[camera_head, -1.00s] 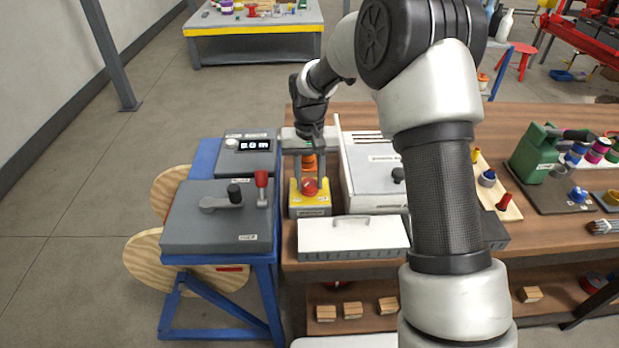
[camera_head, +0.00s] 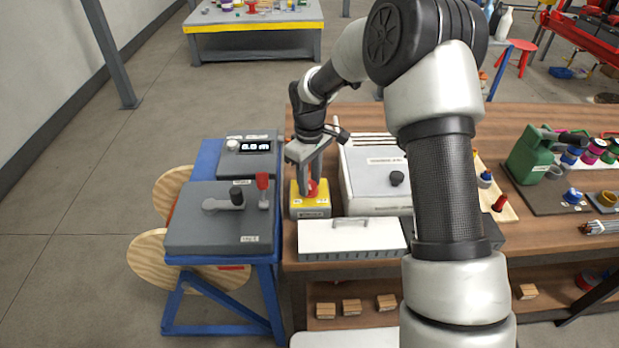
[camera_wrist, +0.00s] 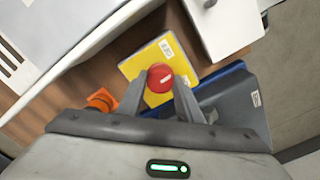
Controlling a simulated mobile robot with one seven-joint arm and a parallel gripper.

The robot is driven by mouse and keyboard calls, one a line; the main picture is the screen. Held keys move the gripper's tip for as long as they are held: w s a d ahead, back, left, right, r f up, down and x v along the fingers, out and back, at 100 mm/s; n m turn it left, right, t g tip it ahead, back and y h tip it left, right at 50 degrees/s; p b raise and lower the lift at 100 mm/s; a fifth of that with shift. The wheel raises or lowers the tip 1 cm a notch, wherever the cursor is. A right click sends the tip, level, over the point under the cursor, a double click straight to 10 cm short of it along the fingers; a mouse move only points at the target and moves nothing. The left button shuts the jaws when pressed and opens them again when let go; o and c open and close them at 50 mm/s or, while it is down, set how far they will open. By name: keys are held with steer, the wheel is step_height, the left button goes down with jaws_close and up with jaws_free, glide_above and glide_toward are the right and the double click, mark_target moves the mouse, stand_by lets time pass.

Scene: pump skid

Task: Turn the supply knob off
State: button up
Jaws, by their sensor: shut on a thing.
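A red round knob (camera_head: 312,188) with a pale mark across its face sits on a yellow box (camera_head: 311,208) near the left end of the wooden bench. In the wrist view the knob (camera_wrist: 160,77) lies between my two grey fingertips, on the yellow top (camera_wrist: 150,62). My gripper (camera_head: 309,182) points down over the box and is shut on the knob; its fingers (camera_wrist: 159,92) are on opposite sides of it. The labels on the box are too small to read, and the fingers partly hide the knob in the head view.
A grey panel (camera_head: 212,235) with a black-knobbed handle and a red lever stands left on a blue frame. A white case (camera_head: 365,190) with a dark knob stands close right. A long white-lidded box (camera_head: 350,237) lies in front. An orange part (camera_wrist: 101,99) is near one finger.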

steer(key=n+p, duration=0.1)
steer(key=n, duration=0.3)
steer(key=shift+r, duration=0.1)
steer(key=shift+n+p, duration=0.65)
steer(key=shift+n, duration=1.25)
steer(key=o, duration=1)
steer(key=shift+o, duration=0.2)
step_height(320, 180, up, 17)
steer(key=p, duration=0.1)
steer(key=shift+r, duration=0.15)
steer(key=shift+r, duration=0.1)
